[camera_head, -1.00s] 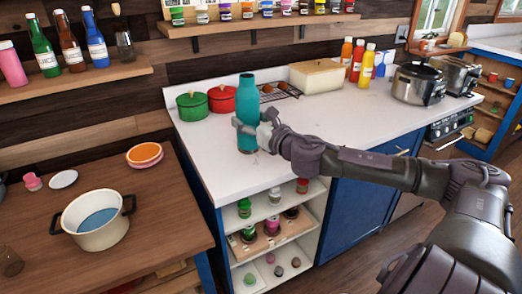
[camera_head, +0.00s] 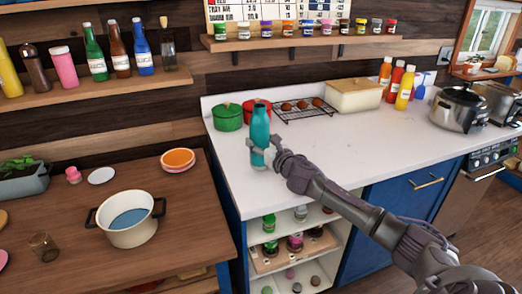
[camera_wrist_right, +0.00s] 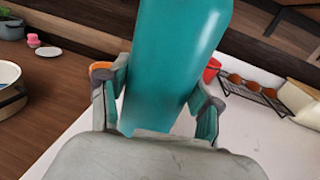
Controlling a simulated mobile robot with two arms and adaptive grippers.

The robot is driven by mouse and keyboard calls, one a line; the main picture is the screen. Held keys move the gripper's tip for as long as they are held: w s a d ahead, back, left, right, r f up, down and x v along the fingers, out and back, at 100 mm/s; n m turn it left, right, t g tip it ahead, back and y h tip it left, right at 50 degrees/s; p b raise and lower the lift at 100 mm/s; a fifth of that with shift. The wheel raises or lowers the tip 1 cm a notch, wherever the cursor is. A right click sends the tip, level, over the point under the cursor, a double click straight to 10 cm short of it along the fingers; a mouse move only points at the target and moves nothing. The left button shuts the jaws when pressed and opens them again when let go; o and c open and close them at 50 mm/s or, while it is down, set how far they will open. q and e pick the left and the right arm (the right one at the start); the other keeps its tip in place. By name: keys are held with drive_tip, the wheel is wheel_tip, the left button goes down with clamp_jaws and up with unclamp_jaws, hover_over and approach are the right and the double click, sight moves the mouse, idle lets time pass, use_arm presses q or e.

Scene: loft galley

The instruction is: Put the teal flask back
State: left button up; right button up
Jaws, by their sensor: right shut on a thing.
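The teal flask (camera_head: 260,128) is upright at the left part of the white counter (camera_head: 350,150) in the head view. My right gripper (camera_head: 262,152) is shut around the flask's lower body. In the right wrist view the flask (camera_wrist_right: 175,60) fills the middle, between the two fingers of my right gripper (camera_wrist_right: 155,100). I cannot tell whether its base touches the counter or is slightly above it. My left gripper is not in view.
A green pot (camera_head: 228,117) and a red pot (camera_head: 254,106) stand close behind the flask. A wire rack (camera_head: 303,110) with brown rolls and a cream box (camera_head: 354,96) are farther right. The wooden table (camera_head: 190,225) at left holds a cream pot (camera_head: 130,220). The counter's middle is clear.

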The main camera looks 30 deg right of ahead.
wheel_tip(320, 180, down, 3)
drive_tip(key=shift+d+f, duration=0.1)
drive_tip(key=shift+f, duration=0.05)
drive_tip(key=shift+s, duration=0.1)
drive_tip(key=shift+f, duration=0.15)
drive_tip(key=o, duration=1.5)
drive_tip(key=shift+o, duration=0.2)
